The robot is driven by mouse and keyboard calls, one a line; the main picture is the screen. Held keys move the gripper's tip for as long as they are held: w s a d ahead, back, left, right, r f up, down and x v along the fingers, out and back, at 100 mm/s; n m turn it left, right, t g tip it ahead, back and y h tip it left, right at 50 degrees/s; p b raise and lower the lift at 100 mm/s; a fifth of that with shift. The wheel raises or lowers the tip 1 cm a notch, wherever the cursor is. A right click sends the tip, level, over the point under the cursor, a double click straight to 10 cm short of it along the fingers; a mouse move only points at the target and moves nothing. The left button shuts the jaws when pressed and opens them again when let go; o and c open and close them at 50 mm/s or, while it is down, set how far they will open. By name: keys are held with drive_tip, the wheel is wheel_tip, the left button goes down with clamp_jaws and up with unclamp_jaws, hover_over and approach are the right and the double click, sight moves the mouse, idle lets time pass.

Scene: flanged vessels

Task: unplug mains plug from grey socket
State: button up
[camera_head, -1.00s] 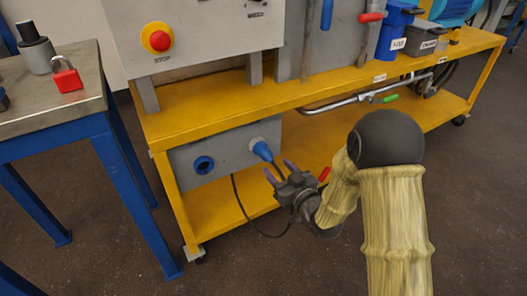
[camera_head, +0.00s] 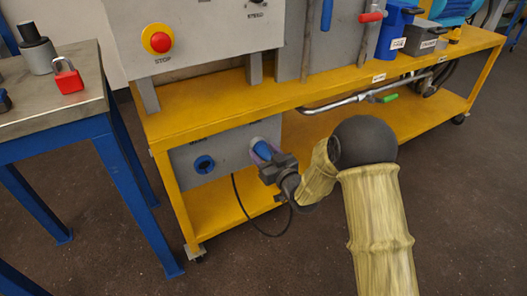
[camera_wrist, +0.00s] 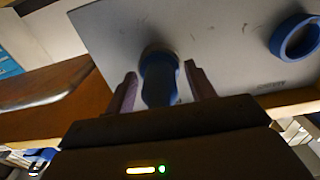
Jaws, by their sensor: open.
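The blue mains plug (camera_head: 263,150) sits in the right-hand socket of the grey socket panel (camera_head: 228,150), under the yellow bench top. Its black cable hangs below and loops down by the lower shelf. My gripper (camera_head: 266,156) is at the plug. In the wrist view the plug (camera_wrist: 159,78) stands between my two purple-grey fingers (camera_wrist: 161,88), with a gap on each side. The fingers are open around it. The plug's rear end is hidden behind my gripper body. The socket behind the plug is mostly hidden.
An empty blue-ringed socket (camera_head: 204,165) is left of the plug on the same panel; it also shows at right in the wrist view (camera_wrist: 296,38). The yellow bench top (camera_head: 205,112) overhangs the panel. A steel table (camera_head: 25,110) with a red padlock (camera_head: 67,77) stands at left.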

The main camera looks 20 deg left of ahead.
drive_tip(key=c, duration=1)
drive_tip(key=shift+v, duration=1.4)
drive_tip(key=shift+d, duration=0.1)
drive_tip(key=shift+b+v, duration=0.45)
drive_tip(key=shift+v, duration=1.5)
